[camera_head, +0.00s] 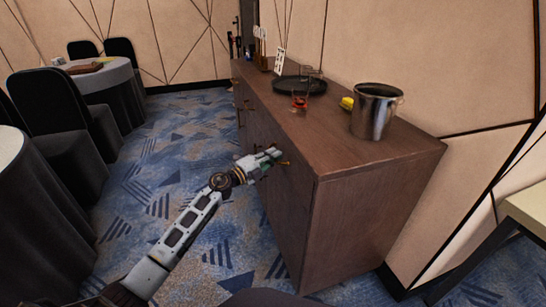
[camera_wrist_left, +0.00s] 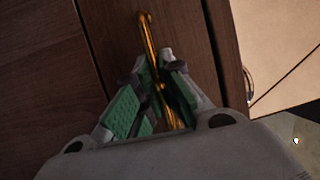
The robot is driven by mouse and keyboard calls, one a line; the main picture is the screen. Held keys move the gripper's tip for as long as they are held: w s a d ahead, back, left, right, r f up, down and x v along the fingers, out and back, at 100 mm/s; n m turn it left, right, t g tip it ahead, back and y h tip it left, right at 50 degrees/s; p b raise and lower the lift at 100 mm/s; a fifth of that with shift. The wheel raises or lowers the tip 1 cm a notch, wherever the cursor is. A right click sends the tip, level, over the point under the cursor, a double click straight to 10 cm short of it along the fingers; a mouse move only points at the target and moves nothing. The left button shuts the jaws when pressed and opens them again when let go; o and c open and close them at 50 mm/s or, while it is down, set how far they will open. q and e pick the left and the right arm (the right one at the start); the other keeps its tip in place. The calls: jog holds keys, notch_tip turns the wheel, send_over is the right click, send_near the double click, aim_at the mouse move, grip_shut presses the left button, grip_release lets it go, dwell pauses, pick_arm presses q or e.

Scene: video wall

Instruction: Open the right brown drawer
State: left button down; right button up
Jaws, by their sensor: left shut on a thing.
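The brown wooden cabinet (camera_head: 345,215) stands along the wall, with brass-coloured handles on its front. The right drawer (camera_head: 297,180) is at its near end and looks flush with the front in the head view. My left gripper (camera_head: 273,154) is at this drawer's front. In the left wrist view, my left gripper (camera_wrist_left: 158,72) has its green-padded fingers closed around a long brass handle (camera_wrist_left: 148,35); one handle end sticks out past the fingertips. The fingers hide part of the handle. My right gripper is in neither view.
On the cabinet top are a metal bucket (camera_head: 376,112), a yellow item (camera_head: 347,103), a dark round tray (camera_head: 300,85) and a glass (camera_head: 301,100). Black chairs (camera_head: 55,100) and a covered round table (camera_head: 105,78) stand left. Blue patterned carpet (camera_head: 180,125) lies clear before the cabinet.

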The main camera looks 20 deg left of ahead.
pick_arm(q)
jog(key=s+a+p, duration=0.1)
jog(key=s+a, duration=0.6)
jog(key=a, duration=0.4)
jog(key=s+a+p, duration=0.2)
jog(key=s+a, duration=0.6)
jog(key=a, duration=0.3)
jog(key=shift+a, duration=0.25)
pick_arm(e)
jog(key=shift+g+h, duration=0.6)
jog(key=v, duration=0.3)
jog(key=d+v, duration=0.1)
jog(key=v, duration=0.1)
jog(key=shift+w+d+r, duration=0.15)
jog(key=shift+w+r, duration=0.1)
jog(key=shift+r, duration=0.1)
pick_arm(q)
jog(key=c, duration=1.5)
grip_release()
jog(key=shift+c, duration=0.2)
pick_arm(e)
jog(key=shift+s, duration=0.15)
pick_arm(q)
jog(key=shift+s+a, duration=0.1)
jog(key=shift+s, duration=0.1)
